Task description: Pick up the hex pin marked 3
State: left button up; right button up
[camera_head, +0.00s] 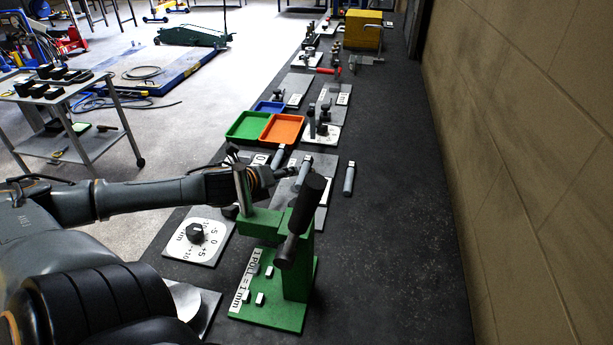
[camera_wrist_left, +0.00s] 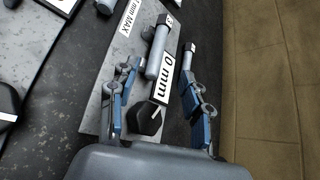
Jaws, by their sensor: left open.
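Several grey pins with pale ends lie or stand around my left gripper: one pin (camera_head: 303,172) is just beyond it, another pin (camera_head: 349,178) is apart to the right, and a third (camera_head: 280,156) is to the left. My left gripper (camera_wrist_left: 161,72) is open. In the left wrist view a grey pin (camera_wrist_left: 157,50) shows between and beyond its fingers, and I see no grip on it. In the head view the gripper (camera_head: 288,172) is partly hidden by the green press. The right gripper is not in view.
A green press (camera_head: 300,270) with a black-handled lever stands close in front of the gripper. A dial plate (camera_head: 195,240) is to its left. Green (camera_head: 247,126) and orange (camera_head: 282,129) trays are further back. The dark bench to the right is clear up to the wall.

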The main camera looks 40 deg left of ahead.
aim_at(301, 172)
pick_arm(q)
jog(key=b+x, duration=0.2)
jog(key=x, duration=0.1)
jog(key=shift+d, duration=0.2)
jog(key=shift+w+a+f, duration=0.25)
jog(key=shift+w+f, duration=0.05)
jog(key=shift+w, duration=0.25)
jog(key=shift+w+f+b, duration=0.35)
jog(key=shift+w+b, duration=0.1)
jog(key=shift+w, duration=0.15)
jog(key=shift+a+p+x, duration=0.15)
jog(key=shift+p+x, duration=0.05)
jog(key=shift+x, duration=0.85)
jog(key=shift+a+p+x, duration=0.15)
jog(key=shift+p+x, duration=0.05)
jog(key=shift+x, duration=0.8)
jog(key=shift+w+f, duration=0.35)
jog(key=shift+w, duration=0.05)
grip_shut()
jog(key=shift+r, duration=0.1)
